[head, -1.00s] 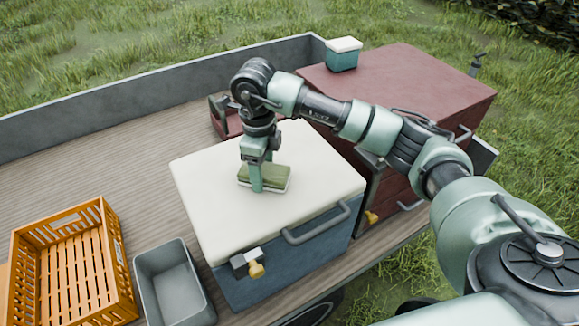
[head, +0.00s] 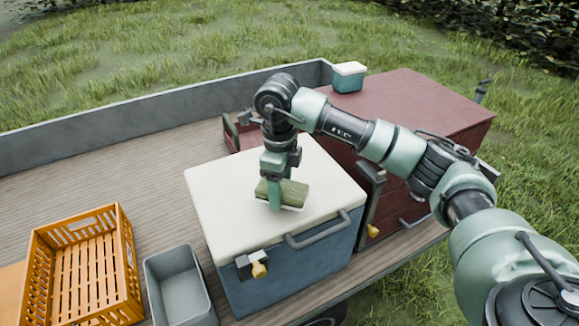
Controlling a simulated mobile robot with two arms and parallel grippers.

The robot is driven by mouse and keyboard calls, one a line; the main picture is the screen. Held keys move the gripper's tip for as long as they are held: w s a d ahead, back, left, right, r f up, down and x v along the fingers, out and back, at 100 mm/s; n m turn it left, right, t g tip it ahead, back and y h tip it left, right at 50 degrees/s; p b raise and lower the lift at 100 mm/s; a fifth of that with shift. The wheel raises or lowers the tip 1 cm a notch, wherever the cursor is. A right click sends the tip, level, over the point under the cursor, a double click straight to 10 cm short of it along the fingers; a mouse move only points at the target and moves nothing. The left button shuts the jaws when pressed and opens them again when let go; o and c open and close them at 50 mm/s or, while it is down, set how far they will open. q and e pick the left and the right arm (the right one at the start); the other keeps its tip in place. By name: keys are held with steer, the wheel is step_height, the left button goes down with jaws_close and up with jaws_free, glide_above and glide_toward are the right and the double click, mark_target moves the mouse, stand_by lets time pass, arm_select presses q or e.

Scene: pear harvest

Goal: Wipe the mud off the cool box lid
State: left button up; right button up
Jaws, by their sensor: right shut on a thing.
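The cool box (head: 285,262) stands on the trailer bed, with a blue body and a cream lid (head: 225,205). The lid is closed and its visible surface looks clean; I see no clear mud on it. My right gripper (head: 275,195) points down over the lid and is shut on a green sponge (head: 293,192) with a pale underside. The sponge is at the lid's surface, right of its middle; I cannot tell whether it touches. My gripper and the sponge hide part of the lid. My left gripper is out of view.
An orange crate (head: 128,255) and an empty grey bin (head: 150,285) stand left of the cool box. A dark red chest (head: 420,100) stands behind right, with a small teal box (head: 348,82) on it. The wooden bed (head: 110,180) is clear at the back left.

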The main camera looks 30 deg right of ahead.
steer(key=shift+w+r+p, duration=0.15)
steer(key=shift+r+p, duration=0.25)
steer(key=shift+r, duration=0.55)
steer(key=shift+r+p, duration=0.4)
steer(key=shift+r, duration=0.45)
steer(key=shift+r+p, duration=0.3)
steer(key=shift+r, duration=0.3)
